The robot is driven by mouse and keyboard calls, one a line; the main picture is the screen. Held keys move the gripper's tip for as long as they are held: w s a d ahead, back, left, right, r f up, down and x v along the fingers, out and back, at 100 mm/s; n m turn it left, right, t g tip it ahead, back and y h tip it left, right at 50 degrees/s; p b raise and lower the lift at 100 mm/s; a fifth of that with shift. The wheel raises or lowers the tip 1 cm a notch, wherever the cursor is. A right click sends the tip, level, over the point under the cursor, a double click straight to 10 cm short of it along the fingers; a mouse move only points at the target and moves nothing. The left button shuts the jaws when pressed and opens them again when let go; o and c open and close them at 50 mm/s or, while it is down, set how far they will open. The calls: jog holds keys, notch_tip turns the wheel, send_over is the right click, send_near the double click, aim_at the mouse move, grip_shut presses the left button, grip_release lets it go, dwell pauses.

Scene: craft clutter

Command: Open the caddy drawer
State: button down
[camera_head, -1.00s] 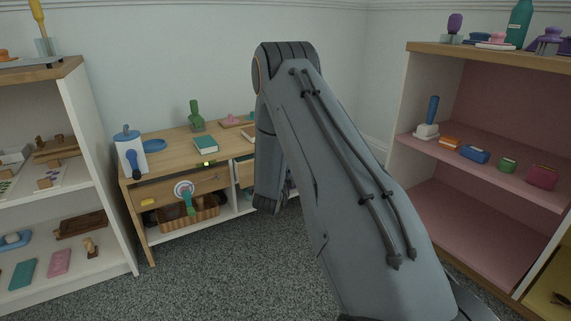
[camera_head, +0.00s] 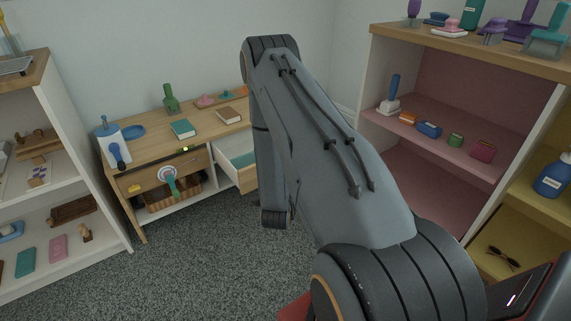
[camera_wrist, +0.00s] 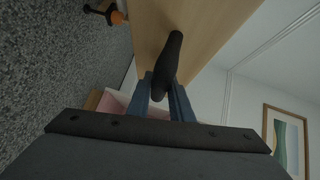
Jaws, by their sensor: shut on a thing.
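The caddy drawer (camera_head: 240,160) juts out from the right part of the wooden desk in the head view, with a pale interior and a teal inside surface showing. Its right side is hidden behind my arm. In the wrist view a light wooden front (camera_wrist: 205,25) carries a dark bar handle (camera_wrist: 173,50). My gripper (camera_wrist: 162,82) is shut on this handle, with its blue-grey fingers on either side of it. In the head view my gripper is hidden by my own arm.
The desk (camera_head: 155,137) bears a teal book (camera_head: 183,129), a brown book (camera_head: 229,115) and a green stamp-like thing (camera_head: 170,98). A white shelf (camera_head: 85,150) stands left, a pink-lined shelf (camera_head: 430,85) right. Carpet (camera_head: 190,270) lies clear between.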

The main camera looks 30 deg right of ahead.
jog(key=shift+s, duration=0.2)
jog(key=c, duration=1.6)
grip_release()
jog(key=p+v, duration=0.2)
jog(key=v, duration=0.5)
jog(key=shift+s+a+p, duration=0.25)
jog(key=shift+s+p, duration=0.05)
